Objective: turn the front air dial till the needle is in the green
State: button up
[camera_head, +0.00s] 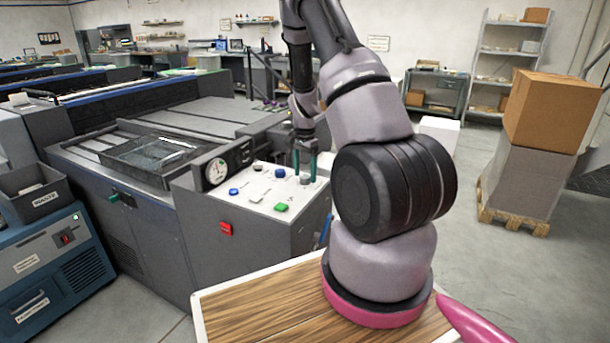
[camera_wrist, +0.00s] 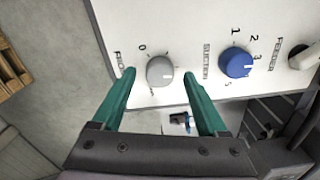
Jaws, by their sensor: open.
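The front air dial (camera_wrist: 160,70) is a grey round knob on the white panel in the wrist view. A partly hidden label starting "FRO" is to its left and a 0 mark is above it. In the head view the same dial (camera_head: 306,179) is at the panel's right end. My gripper (camera_wrist: 158,75) is open, with one green finger on each side of the dial; I cannot tell whether they touch it. In the head view my gripper (camera_head: 304,166) is above the dial. The round gauge (camera_head: 216,170) stands at the panel's left; its needle is too small to read.
A blue suction dial (camera_wrist: 236,63) is close to the right finger in the wrist view.

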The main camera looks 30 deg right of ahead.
notch_tip(320, 180, up, 10)
dwell(0.3)
jog(key=shift+f, duration=0.1)
dwell(2.0)
notch_tip(320, 180, up, 11)
jog(key=n+t+y, duration=0.1)
jog(key=n+t, duration=0.1)
send_over(305, 176)
jog(key=s+a, duration=0.4)
jog(key=a, duration=0.1)
jog(key=s+a+r+n+t, duration=0.2)
jog(key=s+a+r, duration=0.35)
jog(key=r, duration=0.35)
jog(key=s+a+r+n+t, duration=0.1)
jog(key=s+r, duration=0.3)
jog(key=s, duration=0.4)
jog(key=s+a+r+n+t+y, duration=0.1)
jog(key=s+a+r+n, duration=0.3)
jog(key=s, duration=0.4)
jog(key=shift+s+a+r+t, duration=0.25)
jog(key=shift+s+t, duration=0.1)
jog(key=shift+t, duration=0.25)
